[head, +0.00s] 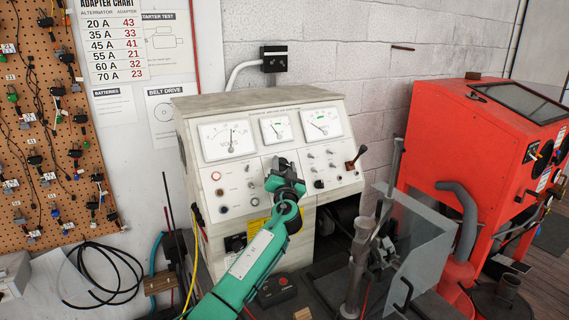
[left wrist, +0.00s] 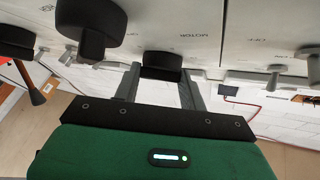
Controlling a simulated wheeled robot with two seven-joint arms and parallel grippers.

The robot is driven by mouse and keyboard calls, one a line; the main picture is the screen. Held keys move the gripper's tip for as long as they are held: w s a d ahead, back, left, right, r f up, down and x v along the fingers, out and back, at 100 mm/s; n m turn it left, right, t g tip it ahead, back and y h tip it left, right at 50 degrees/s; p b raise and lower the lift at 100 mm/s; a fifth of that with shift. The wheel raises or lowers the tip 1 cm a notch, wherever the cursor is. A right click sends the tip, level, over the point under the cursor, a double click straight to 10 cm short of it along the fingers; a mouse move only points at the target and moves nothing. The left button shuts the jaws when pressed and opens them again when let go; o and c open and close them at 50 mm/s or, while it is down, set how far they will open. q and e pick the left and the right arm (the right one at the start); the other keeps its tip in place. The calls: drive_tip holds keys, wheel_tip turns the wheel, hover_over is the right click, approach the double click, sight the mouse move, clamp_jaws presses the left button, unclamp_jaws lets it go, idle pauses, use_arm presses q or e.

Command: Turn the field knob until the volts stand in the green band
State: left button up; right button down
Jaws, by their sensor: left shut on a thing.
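The pale test bench (head: 258,103) has a sloping panel with three dials. The volts dial (head: 228,139) is the left one; its needle stands near upright, and I cannot make out where its green band lies. My left gripper (head: 284,168) reaches up to the panel below the middle dial and hides the knob there. In the left wrist view, the fingers of my left gripper (left wrist: 161,88) are shut on a black knob (left wrist: 162,64), which I take as the field knob. Its pointer mark is not visible. My right gripper is not in view.
A larger black knob (left wrist: 85,32) stands close beside the fingers in the left wrist view. A lever (head: 356,157) rises at the panel's right end. A clear guard (head: 420,238) stands in front at the right, near a red cabinet (head: 457,140).

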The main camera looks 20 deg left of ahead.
use_arm(q)
drive_tip(key=m+h+p, duration=0.2)
drive_tip(key=p, duration=0.1)
drive_tip(key=m+h+p, duration=0.2)
drive_tip(key=m+p, duration=0.1)
drive_tip(key=r+m+h+p, duration=0.1)
drive_tip(key=m+h+p, duration=0.1)
drive_tip(key=p, duration=0.2)
drive_tip(key=shift+s+a+m+g+h, duration=0.1)
drive_tip(key=shift+a+m+g+h, duration=0.2)
drive_tip(key=shift+h, duration=0.1)
drive_tip(key=shift+m+h+p, duration=0.3)
drive_tip(key=shift+m+p, duration=0.05)
drive_tip(key=shift+m, duration=0.05)
drive_tip(key=shift+f+m+g+h+p, duration=0.1)
drive_tip(key=shift+m+g+h+p, duration=0.45)
drive_tip(key=shift+m, duration=0.25)
drive_tip(key=shift+a+m+g+h, duration=0.1)
drive_tip(key=shift+m+g+h, duration=0.45)
drive_tip(key=shift+m, duration=0.15)
drive_tip(key=m+g+h, duration=0.1)
drive_tip(key=m+g, duration=0.2)
drive_tip(key=shift+m+h, duration=0.3)
drive_tip(key=shift+m+g, duration=0.4)
drive_tip(key=shift+g, duration=0.1)
drive_tip(key=o, duration=1)
